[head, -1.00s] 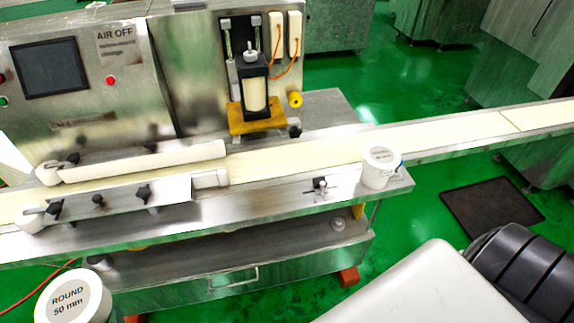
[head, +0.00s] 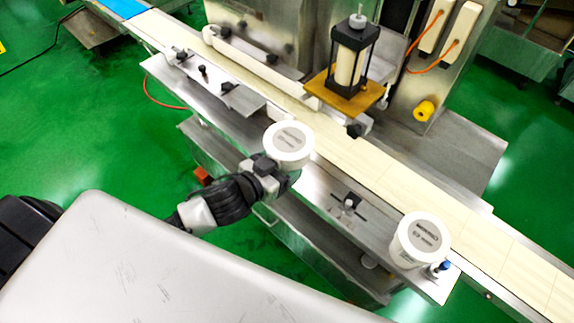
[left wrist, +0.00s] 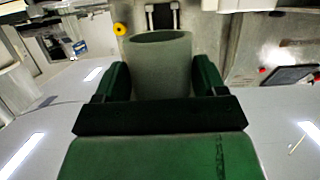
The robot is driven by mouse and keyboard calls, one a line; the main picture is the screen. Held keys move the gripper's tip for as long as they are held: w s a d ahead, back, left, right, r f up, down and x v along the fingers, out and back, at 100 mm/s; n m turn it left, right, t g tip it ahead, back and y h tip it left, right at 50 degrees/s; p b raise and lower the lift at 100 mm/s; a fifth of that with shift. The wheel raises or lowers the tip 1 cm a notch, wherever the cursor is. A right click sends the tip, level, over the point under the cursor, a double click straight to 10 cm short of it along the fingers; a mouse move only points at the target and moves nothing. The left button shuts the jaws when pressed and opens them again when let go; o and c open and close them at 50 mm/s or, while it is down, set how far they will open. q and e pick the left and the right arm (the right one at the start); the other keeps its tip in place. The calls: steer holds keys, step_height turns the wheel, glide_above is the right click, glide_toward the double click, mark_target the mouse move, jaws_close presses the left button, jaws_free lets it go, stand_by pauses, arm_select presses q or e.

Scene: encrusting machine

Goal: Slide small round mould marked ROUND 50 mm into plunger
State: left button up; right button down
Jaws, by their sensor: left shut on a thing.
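The small round mould (head: 289,140) is a white cylinder with a printed top, its text too small to read now. My left gripper (head: 272,168) is shut around its side and holds it roughly upright above the machine's front ledge, in front of the conveyor. In the left wrist view the mould (left wrist: 160,68) sits between the two fingers, its round rim facing the camera. The plunger (head: 352,60) is a black frame around a pale cylinder on a yellow-brown plate (head: 343,97), behind the conveyor, apart from the mould. My right gripper is not in view.
A second white round mould (head: 420,240) stands on the front ledge at the lower right, beside a small blue-tipped fitting. The pale conveyor belt (head: 400,190) runs diagonally between ledge and plunger. A long white bar (head: 240,55) lies along the belt at the upper left.

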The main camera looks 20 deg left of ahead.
arm_select(q)
steer(key=shift+w+r, duration=0.1)
steer(key=shift+w, duration=0.25)
steer(key=shift+w+d, duration=0.2)
steer(key=shift+w, duration=0.5)
steer(key=shift+w+d, duration=0.3)
steer(key=shift+w, duration=0.35)
steer(key=shift+w+d, duration=0.35)
steer(key=shift+w, duration=0.55)
steer(key=shift+w+d+r+b, duration=0.1)
steer(key=shift+w+d, duration=0.2)
steer(key=shift+w, duration=0.5)
steer(key=shift+w+d+b, duration=0.1)
steer(key=shift+w+d, duration=0.2)
steer(key=shift+w, duration=0.5)
steer(key=shift+w+d+r+b, duration=0.1)
steer(key=shift+w+d, duration=0.2)
steer(key=shift+w, duration=0.5)
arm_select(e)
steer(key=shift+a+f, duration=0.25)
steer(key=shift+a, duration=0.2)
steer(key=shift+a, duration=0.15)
arm_select(q)
steer(key=shift+p, duration=0.3)
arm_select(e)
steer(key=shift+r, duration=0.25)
